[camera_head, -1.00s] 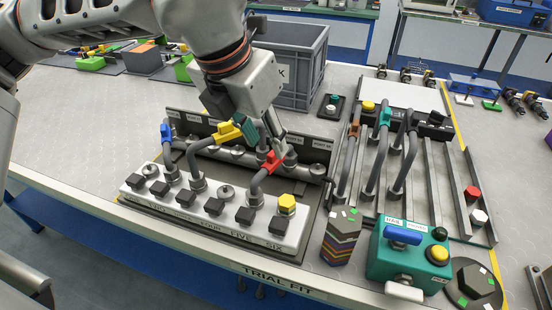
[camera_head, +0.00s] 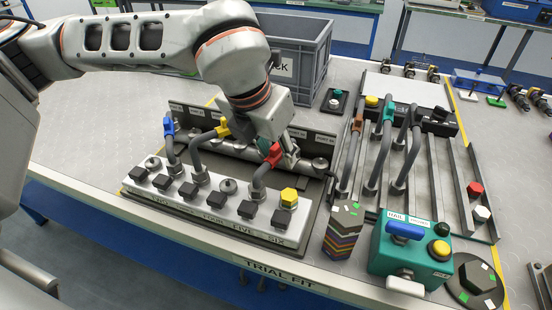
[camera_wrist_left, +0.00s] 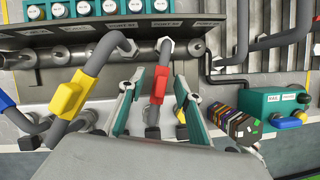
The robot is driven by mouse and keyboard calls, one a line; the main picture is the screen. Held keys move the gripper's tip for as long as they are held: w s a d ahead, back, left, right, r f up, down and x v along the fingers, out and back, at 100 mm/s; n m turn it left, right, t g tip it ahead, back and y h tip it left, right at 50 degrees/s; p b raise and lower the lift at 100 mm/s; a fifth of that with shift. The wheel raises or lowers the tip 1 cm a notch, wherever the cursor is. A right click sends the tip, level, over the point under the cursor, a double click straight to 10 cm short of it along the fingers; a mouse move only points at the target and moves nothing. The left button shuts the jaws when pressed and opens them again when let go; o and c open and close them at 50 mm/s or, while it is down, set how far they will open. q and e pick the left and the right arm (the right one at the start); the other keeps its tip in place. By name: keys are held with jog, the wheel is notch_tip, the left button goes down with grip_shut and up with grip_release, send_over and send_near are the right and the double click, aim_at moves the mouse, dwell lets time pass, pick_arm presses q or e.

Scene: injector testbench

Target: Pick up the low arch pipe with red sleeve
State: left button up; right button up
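The low arch pipe with the red sleeve (camera_head: 272,154) spans from the rear rail to the white front block (camera_head: 206,210), at the right of three sleeved pipes there. In the left wrist view the red-sleeved pipe (camera_wrist_left: 160,84) runs between the two teal fingers. My left gripper (camera_head: 285,154) is over this pipe, and its fingers (camera_wrist_left: 159,90) stand apart on either side with visible gaps. The gripper looks open. In the head view the hand and fingers partly hide the pipe's rear end. My right gripper is not in view.
A yellow-sleeved pipe (camera_head: 222,129) and a blue-sleeved pipe (camera_head: 169,128) stand left of the red one. A hex stack (camera_head: 343,230) and a teal box (camera_head: 409,250) are at the front right. A rack with several pipes (camera_head: 433,185) is right. A grey crate (camera_head: 304,60) stands behind.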

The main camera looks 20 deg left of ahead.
pick_arm(q)
grip_shut()
